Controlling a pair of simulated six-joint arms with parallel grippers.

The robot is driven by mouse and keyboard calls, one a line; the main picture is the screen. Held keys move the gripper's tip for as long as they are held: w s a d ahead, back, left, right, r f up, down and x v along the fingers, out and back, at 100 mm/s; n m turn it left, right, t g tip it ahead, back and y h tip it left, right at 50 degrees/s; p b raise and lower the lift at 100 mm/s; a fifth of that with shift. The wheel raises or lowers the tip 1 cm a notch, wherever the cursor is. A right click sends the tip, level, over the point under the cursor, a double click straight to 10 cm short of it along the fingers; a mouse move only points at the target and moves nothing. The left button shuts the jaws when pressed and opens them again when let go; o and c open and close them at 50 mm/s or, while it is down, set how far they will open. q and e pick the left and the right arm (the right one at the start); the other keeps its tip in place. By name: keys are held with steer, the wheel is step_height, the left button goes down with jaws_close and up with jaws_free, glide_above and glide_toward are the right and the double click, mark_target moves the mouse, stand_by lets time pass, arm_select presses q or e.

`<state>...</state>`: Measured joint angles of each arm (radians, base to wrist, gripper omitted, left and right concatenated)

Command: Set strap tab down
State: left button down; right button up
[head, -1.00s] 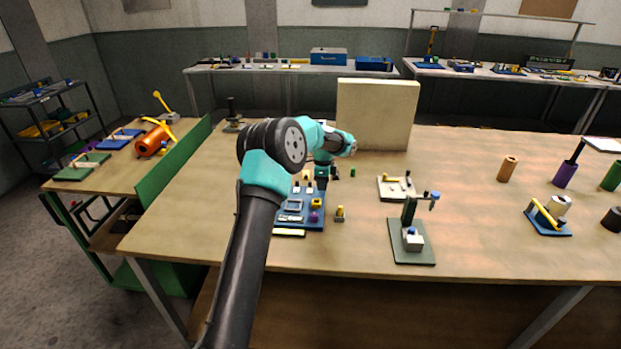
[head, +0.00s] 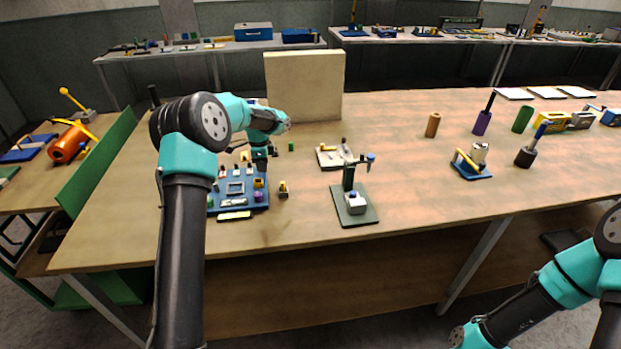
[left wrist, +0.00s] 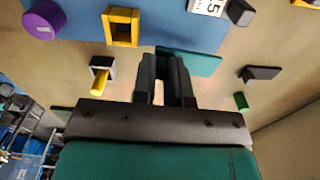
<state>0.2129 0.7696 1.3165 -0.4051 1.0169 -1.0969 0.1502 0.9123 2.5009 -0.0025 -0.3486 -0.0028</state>
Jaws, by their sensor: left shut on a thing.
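My left gripper (head: 261,166) is low over the right back part of the blue board (head: 227,204) in the head view. In the left wrist view its black fingers (left wrist: 166,62) are close together, shut on a flat teal piece, which I take to be the strap tab (left wrist: 204,63). The piece sticks out to the right of the fingertips, near the board's edge. Whether it touches the surface below I cannot tell. In the head view the fingers and the piece are too small to make out. My right arm shows at the lower right, its gripper out of frame.
The board carries a yellow frame (left wrist: 122,27) and a purple knob (left wrist: 39,19). A yellow-tipped block (head: 283,190) stands right of the board. A green cylinder (head: 291,147), a cream tray (head: 336,157) and a green-based stand (head: 355,214) are further right. A cream panel (head: 306,87) rises behind.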

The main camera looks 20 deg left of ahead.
arm_select(q)
steer(key=d+n, duration=0.1)
steer(key=d, duration=0.4)
steer(key=d+n, duration=0.1)
steer(key=d, duration=0.5)
steer(key=d+r+n, duration=0.1)
steer(key=d, duration=0.5)
steer(key=shift+s+d, duration=0.15)
steer(key=shift+d, duration=0.05)
steer(key=s+d+n, duration=0.1)
steer(key=s+d, duration=0.1)
steer(key=d, duration=0.3)
steer(key=s+d+n, duration=0.1)
steer(key=d, duration=0.4)
steer(key=s+d+r+n, duration=0.1)
steer(key=s+d+n, duration=0.1)
steer(key=d, duration=0.4)
steer(key=shift+s+r, duration=0.1)
steer(key=shift+s, duration=0.2)
steer(key=s+d+r+m, duration=0.1)
steer(key=s+d+m, duration=0.1)
steer(key=s, duration=0.4)
steer(key=s+d+r+m, duration=0.2)
steer(key=s+d+m, duration=0.1)
steer(key=s, duration=0.4)
steer(key=shift+r+m, duration=0.15)
steer(key=shift+m, duration=0.55)
steer(key=shift+w, duration=0.15)
